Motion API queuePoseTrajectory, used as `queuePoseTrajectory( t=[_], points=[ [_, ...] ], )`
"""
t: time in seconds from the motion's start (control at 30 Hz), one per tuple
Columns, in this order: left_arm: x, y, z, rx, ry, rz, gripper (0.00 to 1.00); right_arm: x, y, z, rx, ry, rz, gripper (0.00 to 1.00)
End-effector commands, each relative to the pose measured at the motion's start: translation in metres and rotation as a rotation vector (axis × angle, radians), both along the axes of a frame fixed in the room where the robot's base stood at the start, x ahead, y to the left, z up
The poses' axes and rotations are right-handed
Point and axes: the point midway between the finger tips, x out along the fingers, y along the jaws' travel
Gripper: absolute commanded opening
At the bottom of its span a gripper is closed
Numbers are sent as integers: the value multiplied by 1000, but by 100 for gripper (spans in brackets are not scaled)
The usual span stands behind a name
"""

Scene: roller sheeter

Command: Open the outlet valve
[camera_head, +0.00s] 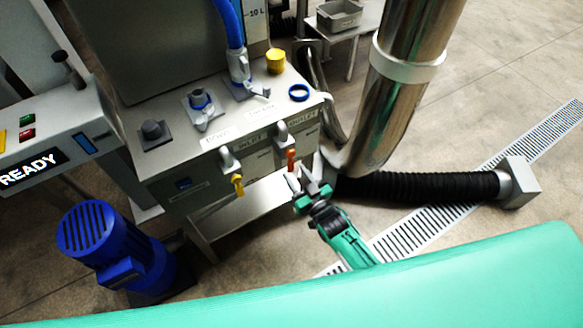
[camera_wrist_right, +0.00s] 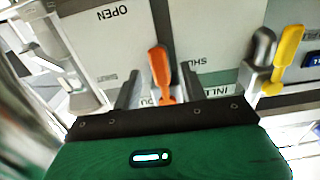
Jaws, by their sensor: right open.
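The outlet valve has an orange lever (camera_head: 291,160) hanging down from the front of the steel cabinet, under the right-hand label. My right gripper (camera_head: 301,178) is open just in front of and below it. In the right wrist view the orange lever (camera_wrist_right: 160,72) lies between the two spread fingers of the gripper (camera_wrist_right: 158,88), with gaps on both sides. An "OPEN" label (camera_wrist_right: 112,13) and a partly hidden "SHUT" label (camera_wrist_right: 199,72) flank the lever there. My left gripper is not in view.
The yellow inlet lever (camera_head: 238,184) hangs left of the orange one and also shows in the right wrist view (camera_wrist_right: 287,58). A steel pipe (camera_head: 395,105) and black hose (camera_head: 420,187) stand to the right. A blue motor (camera_head: 100,235) is at lower left.

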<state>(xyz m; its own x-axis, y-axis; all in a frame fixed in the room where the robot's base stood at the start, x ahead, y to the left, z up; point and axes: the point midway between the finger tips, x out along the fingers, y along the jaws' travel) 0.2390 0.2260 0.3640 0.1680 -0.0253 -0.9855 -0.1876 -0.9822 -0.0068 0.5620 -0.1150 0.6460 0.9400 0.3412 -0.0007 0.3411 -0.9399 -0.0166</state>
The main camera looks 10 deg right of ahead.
Motion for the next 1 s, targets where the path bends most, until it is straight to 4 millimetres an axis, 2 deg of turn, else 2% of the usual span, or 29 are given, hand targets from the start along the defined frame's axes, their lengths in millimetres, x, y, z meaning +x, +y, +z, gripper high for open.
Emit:
queuePoseTrajectory(
  t=[0.03, 0.2, 0.43, 0.63, 1.0],
  points=[
    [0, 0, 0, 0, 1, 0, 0, -12, -4, -1, -1, 3, 0, 43],
    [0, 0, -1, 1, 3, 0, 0, -46, -16, -1, 0, 3, 1, 43],
    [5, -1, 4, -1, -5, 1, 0, -79, -28, -1, 0, 2, 1, 43],
    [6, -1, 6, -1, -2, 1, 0, -90, -32, 0, 0, 1, 1, 43],
    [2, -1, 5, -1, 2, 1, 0, -91, -32, 0, 0, 1, 1, 43]
  ],
)
